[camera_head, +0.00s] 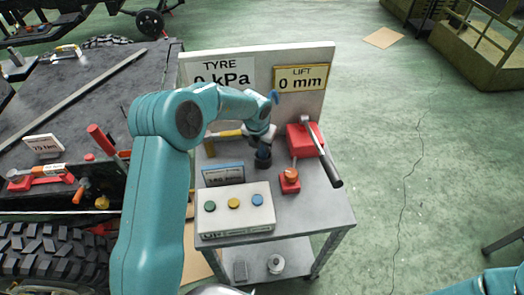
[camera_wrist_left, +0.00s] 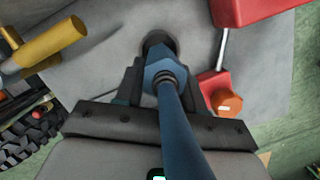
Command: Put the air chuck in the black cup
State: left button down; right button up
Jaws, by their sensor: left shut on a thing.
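My left gripper (camera_wrist_left: 160,88) is shut on the blue air chuck (camera_wrist_left: 165,75), which lies lengthwise between the two dark fingers in the left wrist view. The black cup (camera_wrist_left: 159,41) is the dark round thing just past the chuck's front end, on the grey cart top. The chuck's tip overlaps the cup's near side in this view; I cannot tell whether it is inside. In the head view my left gripper (camera_head: 264,146) points down over the cup (camera_head: 263,161), hiding most of the chuck. My right gripper is out of the picture.
The cart top (camera_head: 325,205) holds a red box with a lever (camera_head: 305,140), a small red box with an orange knob (camera_head: 290,179), a button panel (camera_head: 235,210) and a yellow-handled tool (camera_head: 225,134). An upright sign board (camera_head: 325,60) stands behind. Open floor lies right.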

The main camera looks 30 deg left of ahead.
aim_at(261, 149)
pick_arm(q)
jog(key=x, duration=0.4)
jog(key=shift+s+a+f, duration=0.1)
jog(key=shift+s+f, duration=0.05)
jog(key=shift+s, duration=0.35)
jog(key=c, duration=0.7)
grip_release()
jog(key=shift+w+f, duration=0.1)
jog(key=v, duration=1.2)
jog(key=shift+r, duration=0.2)
jog(key=shift+w, duration=0.1)
